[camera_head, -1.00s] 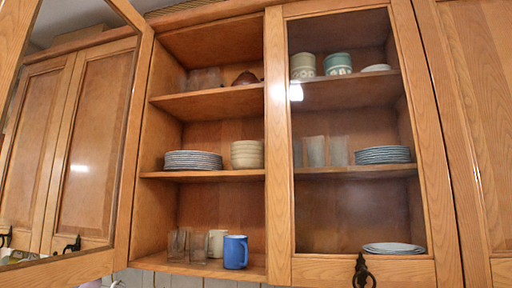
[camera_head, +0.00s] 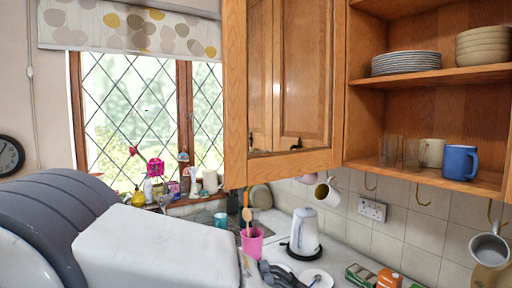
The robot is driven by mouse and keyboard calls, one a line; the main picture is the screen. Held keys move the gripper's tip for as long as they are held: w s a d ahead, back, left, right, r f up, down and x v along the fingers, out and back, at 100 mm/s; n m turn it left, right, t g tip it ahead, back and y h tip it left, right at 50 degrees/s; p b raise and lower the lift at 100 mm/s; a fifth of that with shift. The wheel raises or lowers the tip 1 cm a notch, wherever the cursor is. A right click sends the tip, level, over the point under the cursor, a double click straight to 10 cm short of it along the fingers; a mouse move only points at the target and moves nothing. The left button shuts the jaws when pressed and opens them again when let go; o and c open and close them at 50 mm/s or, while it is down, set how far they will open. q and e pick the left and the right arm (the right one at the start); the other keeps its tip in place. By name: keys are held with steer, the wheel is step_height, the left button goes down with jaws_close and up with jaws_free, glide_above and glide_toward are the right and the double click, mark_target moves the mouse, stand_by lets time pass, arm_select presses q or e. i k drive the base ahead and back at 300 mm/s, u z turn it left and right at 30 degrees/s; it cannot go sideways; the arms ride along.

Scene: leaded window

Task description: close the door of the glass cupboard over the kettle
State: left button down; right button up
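The glass cupboard door (camera_head: 235,105) stands swung open to the left of its cupboard (camera_head: 415,110), and wooden panels show in its pane. The open shelves hold a stack of plates (camera_head: 406,58), bowls (camera_head: 483,45), clear glasses (camera_head: 401,152), a cream mug (camera_head: 432,153) and a blue mug (camera_head: 460,162). The white kettle (camera_head: 304,234) stands on the worktop, lower than the door. Dark finger-like parts, which look like my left gripper (camera_head: 279,274), show at the bottom edge, well below the door. Their opening is unclear. My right gripper is out of view.
My white and grey arm links fill the lower left. A pink cup with a wooden spoon (camera_head: 251,242) stands left of the kettle. Mugs hang under the cupboard, including a white one (camera_head: 328,192). A leaded window (camera_head: 135,115) is behind, left of the door.

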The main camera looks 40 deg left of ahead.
mark_target(242, 169)
steer(key=k, duration=0.4)
steer(key=u, duration=0.75)
steer(key=i, duration=0.7)
steer(key=z, duration=0.05)
